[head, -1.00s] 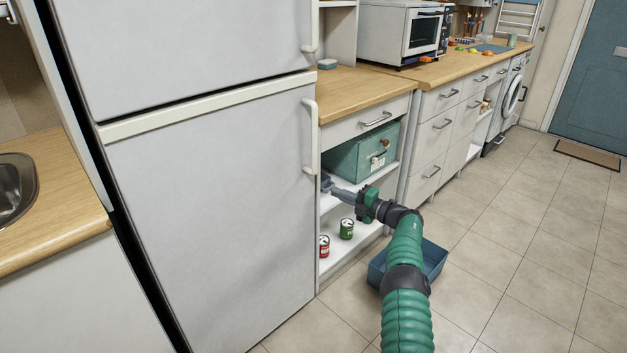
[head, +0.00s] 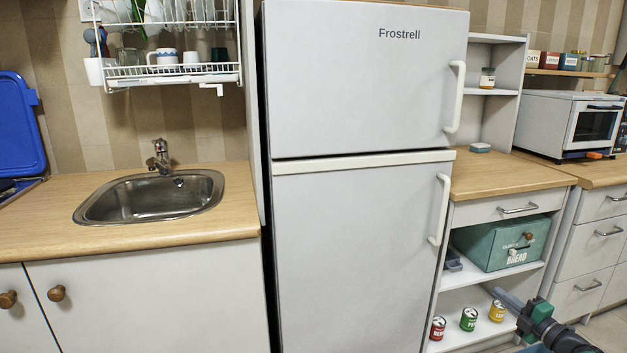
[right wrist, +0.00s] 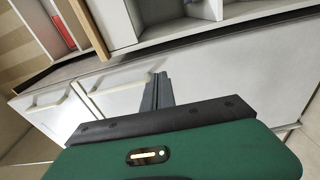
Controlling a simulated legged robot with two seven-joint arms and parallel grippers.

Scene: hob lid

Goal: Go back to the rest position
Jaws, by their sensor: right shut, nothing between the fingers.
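My right gripper (head: 503,298) is at the lower right of the head view, in front of the open shelf unit (head: 500,275). Its grey fingers are closed together with nothing between them, and they point up and left. My left gripper is not in the head view.
The fridge (head: 360,230) stands left of the shelves. A green bread bin (head: 490,245) sits on the upper shelf. Red (head: 438,328), green (head: 468,319) and yellow (head: 497,311) cans stand below. A sink (head: 150,197) and an upright blue panel (head: 18,130) are at left.

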